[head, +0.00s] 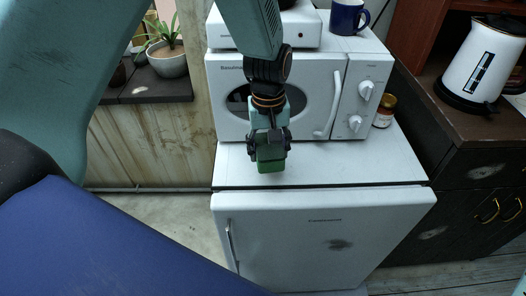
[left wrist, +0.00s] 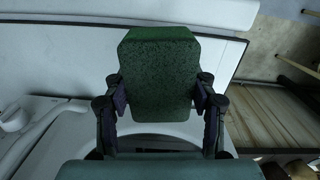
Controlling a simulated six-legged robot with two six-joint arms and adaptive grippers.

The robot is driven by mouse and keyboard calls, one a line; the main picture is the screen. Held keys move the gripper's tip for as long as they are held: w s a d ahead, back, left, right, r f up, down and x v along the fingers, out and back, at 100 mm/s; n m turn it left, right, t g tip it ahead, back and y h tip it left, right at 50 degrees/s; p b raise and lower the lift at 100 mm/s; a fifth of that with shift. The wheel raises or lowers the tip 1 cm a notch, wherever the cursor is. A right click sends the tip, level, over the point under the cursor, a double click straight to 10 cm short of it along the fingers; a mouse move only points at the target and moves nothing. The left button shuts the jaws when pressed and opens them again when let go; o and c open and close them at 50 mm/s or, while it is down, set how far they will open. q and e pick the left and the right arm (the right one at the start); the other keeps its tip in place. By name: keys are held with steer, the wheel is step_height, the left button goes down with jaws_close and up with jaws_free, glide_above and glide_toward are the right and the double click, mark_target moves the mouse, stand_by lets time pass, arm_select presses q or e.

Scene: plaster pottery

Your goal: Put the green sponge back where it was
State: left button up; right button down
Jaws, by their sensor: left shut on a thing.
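The green sponge (head: 270,160) is held between the fingers of my left gripper (head: 269,143). In the head view it is over the front part of the white fridge top (head: 350,165), in front of the microwave. I cannot tell whether it touches the top. In the left wrist view the sponge (left wrist: 158,75) fills the middle, with the left gripper's two fingers (left wrist: 160,103) pressed on its sides. My right gripper is not in view.
A white kettle (head: 483,63) stands on the dark cabinet. The fridge top is clear at front right.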

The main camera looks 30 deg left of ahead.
arm_select(q)
steer(key=s+m+b, duration=0.1)
steer(key=m+b, duration=0.1)
steer(key=s+d+f+m+b, duration=0.1)
steer(key=s+b, duration=0.1)
steer(key=s+d+f+m+b, duration=0.1)
steer(key=m+b, duration=0.1)
steer(key=b, duration=0.1)
steer(key=shift+s+d+m, duration=0.15)
steer(key=shift+s+m, duration=0.1)
steer(key=shift+m, duration=0.05)
steer(key=shift+s+d+m+b, duration=0.15)
steer(key=shift+s+m+b, duration=0.2)
steer(key=shift+m, duration=0.15)
steer(key=shift+s+d, duration=0.1)
steer(key=shift+d, duration=0.05)
